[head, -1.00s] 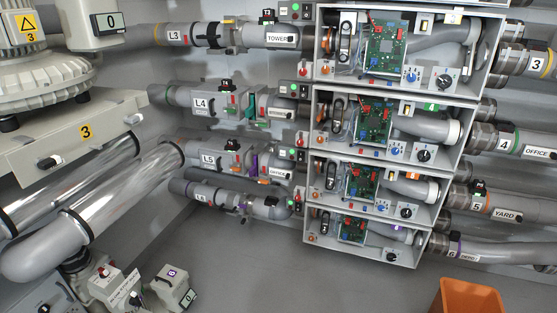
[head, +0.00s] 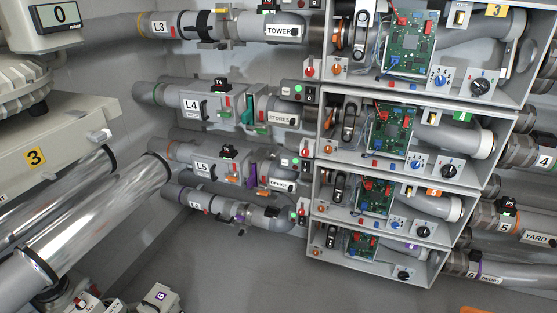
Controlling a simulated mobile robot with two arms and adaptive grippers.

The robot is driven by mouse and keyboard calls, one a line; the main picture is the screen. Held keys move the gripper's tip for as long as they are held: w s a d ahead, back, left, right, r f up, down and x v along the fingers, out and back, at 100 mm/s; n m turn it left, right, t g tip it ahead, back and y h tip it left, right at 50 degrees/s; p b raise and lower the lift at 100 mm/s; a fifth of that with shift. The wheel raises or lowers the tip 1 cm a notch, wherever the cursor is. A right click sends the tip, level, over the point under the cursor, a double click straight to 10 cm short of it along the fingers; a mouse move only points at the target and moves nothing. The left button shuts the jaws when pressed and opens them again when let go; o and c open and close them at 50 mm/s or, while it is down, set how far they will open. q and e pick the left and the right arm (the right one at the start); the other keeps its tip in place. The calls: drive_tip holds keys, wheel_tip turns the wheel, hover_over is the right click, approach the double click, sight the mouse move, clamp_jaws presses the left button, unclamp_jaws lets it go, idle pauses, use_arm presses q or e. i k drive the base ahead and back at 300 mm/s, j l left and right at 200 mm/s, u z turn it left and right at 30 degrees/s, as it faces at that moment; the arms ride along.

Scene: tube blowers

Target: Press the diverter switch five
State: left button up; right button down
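Open grey boxes stand in a column at the right in the head view. The third box from the top (head: 375,220) carries an orange tag (head: 434,192), in line with the pipe marked 5 (head: 503,226). In it are a green circuit board (head: 374,196), a small rocker switch (head: 413,191), a blue-and-white dial (head: 396,224) and a black knob (head: 424,231). I cannot tell which control is the diverter switch. Neither of my grippers is in view.
Pipes L3 (head: 158,27), L4 (head: 190,104) and L5 (head: 202,167) run in from the left. Shiny tubes (head: 95,225) and a grey machine (head: 45,135) fill the left side. An orange bin edge (head: 478,310) shows at bottom right. The grey floor between is clear.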

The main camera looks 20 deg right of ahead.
sight(305, 165)
drive_tip(key=i+l+u, duration=0.15)
drive_tip(key=i+l, duration=0.75)
drive_tip(key=l, duration=0.15)
